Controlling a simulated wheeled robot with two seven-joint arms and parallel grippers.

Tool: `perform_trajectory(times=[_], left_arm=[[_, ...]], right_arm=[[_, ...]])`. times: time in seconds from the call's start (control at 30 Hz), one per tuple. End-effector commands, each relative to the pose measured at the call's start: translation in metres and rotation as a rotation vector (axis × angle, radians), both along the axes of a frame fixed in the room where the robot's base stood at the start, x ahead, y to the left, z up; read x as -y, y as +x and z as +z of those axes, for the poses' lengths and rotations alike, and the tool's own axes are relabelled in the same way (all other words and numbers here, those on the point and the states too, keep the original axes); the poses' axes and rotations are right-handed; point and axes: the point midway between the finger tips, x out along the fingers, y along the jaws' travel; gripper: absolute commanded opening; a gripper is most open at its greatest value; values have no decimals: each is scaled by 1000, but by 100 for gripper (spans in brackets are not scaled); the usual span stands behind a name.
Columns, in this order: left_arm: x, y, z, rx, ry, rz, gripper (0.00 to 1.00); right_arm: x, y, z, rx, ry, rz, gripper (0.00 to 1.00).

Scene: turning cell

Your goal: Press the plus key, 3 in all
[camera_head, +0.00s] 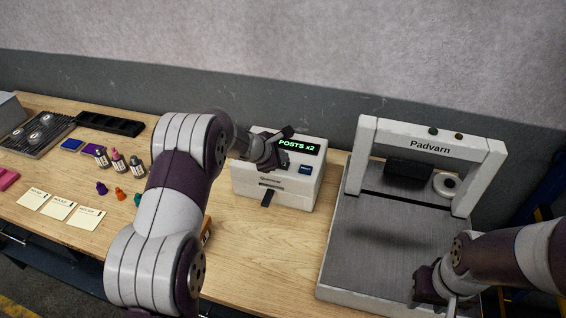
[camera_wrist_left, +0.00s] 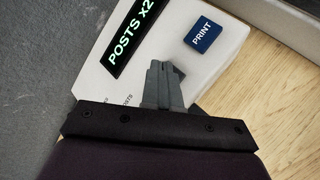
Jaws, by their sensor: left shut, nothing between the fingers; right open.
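The white box-shaped machine (camera_head: 245,185) stands on the bench at the middle. Its dark display (camera_head: 299,146) reads "POSTS x2" in green; the display (camera_wrist_left: 135,37) also shows in the left wrist view. A blue PRINT key (camera_head: 306,169) sits below the display and is clear in the left wrist view (camera_wrist_left: 203,34). My left gripper (camera_head: 266,158) is shut and empty over the machine's top face, left of the PRINT key. The plus key is not visible; my gripper covers part of the panel. Contact cannot be told. My right gripper (camera_head: 438,291) is open at the lower right.
A white press frame marked Padvarn (camera_head: 429,150) stands over a grey plate (camera_head: 375,240) at right. Small bottles (camera_head: 118,161), ink pads (camera_head: 72,145), note cards (camera_head: 60,209) and a black tray (camera_head: 110,123) lie at left. Bare bench (camera_head: 262,255) lies in front of the machine.

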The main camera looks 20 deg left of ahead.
Motion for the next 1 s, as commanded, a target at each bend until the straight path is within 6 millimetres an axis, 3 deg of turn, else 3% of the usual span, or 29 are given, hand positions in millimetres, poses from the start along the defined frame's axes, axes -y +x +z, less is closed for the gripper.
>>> perform_trajectory(times=[0.1, 0.47, 1.0], left_arm=[[0, 0, 8, 0, 1, -1, 0], [0, 0, 10, 1, 1, 0, 0], [0, 0, 59, 1, 1, 0, 0]], right_arm=[[0, 0, 6, 0, 0, 0, 43], [0, 0, 7, 0, 0, 0, 43], [0, 0, 47, 0, 0, 0, 43]])
